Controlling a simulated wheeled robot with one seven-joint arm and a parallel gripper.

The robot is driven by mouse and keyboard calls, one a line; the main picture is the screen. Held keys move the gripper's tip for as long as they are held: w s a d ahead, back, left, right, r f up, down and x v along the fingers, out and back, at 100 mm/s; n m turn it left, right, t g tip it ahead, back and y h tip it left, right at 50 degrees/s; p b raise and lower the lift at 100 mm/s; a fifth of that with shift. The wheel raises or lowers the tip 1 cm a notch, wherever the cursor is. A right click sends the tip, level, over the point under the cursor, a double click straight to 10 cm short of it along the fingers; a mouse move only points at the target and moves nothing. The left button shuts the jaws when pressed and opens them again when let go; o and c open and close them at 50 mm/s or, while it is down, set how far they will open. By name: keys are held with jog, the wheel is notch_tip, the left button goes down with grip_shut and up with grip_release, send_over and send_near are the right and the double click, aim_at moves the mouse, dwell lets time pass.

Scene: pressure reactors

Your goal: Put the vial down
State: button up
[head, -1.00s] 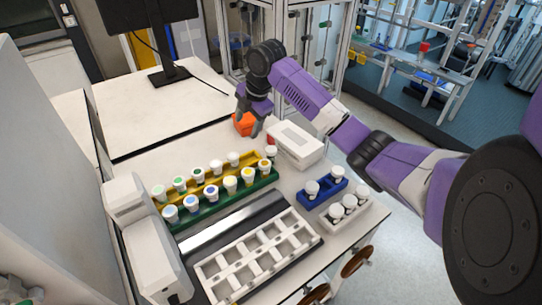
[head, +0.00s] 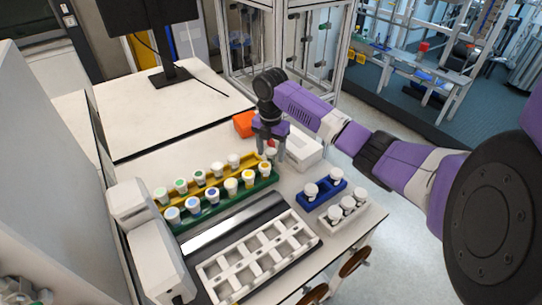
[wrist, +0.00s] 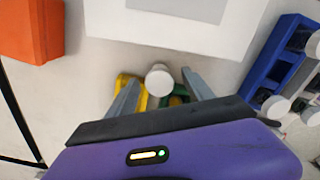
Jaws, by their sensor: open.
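A white-capped vial (head: 272,154) stands at the far right end of the racks. In the wrist view its round white cap (wrist: 159,80) lies between my two fingers, with a gap on either side. My gripper (head: 271,150) is open and points down around the vial; its fingers (wrist: 161,88) also show in the wrist view. The vial's body is mostly hidden, so I cannot tell whether it stands in a rack slot or on the table.
A yellow rack (head: 214,184) and a green rack (head: 238,203) hold several capped vials. A white box (head: 304,150) stands close right of my gripper, an orange block (head: 243,123) behind left. A blue rack (head: 323,194) and white trays stand in front.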

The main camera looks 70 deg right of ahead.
aim_at(271, 152)
jog(key=shift+f, duration=0.15)
grip_shut()
jog(key=shift+r, duration=0.2)
notch_tip(271, 152, up, 20)
jog(key=shift+f, duration=0.15)
dwell(0.4)
jog(key=shift+s, duration=0.1)
